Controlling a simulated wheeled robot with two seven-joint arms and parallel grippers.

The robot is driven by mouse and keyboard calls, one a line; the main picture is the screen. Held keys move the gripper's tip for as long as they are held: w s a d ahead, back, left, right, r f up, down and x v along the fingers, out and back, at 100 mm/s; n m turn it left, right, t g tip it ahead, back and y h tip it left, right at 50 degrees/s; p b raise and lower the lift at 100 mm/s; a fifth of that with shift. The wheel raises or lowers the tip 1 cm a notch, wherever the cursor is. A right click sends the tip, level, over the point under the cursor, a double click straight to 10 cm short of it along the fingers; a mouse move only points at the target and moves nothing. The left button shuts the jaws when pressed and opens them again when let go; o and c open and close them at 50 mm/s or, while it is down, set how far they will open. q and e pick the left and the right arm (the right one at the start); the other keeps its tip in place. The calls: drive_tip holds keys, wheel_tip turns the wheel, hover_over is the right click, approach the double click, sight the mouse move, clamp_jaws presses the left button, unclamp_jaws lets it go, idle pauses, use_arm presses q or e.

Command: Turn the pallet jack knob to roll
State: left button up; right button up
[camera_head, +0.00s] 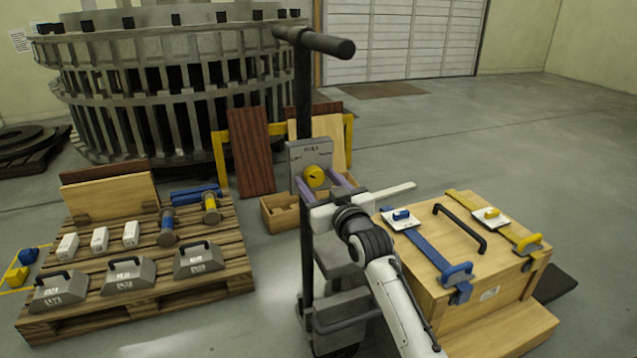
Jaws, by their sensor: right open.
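The pallet jack has a dark upright post with a T-handle (320,42) at the top. A grey box plate (305,155) with small dark lettering, too small to read surely, is mounted on the post. The yellow round knob (314,176) sits low on the plate's front. My right gripper (318,181) is open, its two fingers pointing at the plate with the knob between their tips. I cannot tell whether the fingers touch the knob. My left gripper is not in view.
A wooden crate (500,285) with blue and yellow straps stands at right. A pallet (225,268) with grey weights, white blocks and rollers lies at left. A large grey ring structure (180,80) stands behind. Open floor (480,115) lies at the back right.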

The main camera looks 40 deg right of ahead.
drive_tip(key=c, duration=1)
drive_tip(key=shift+c, duration=0.2)
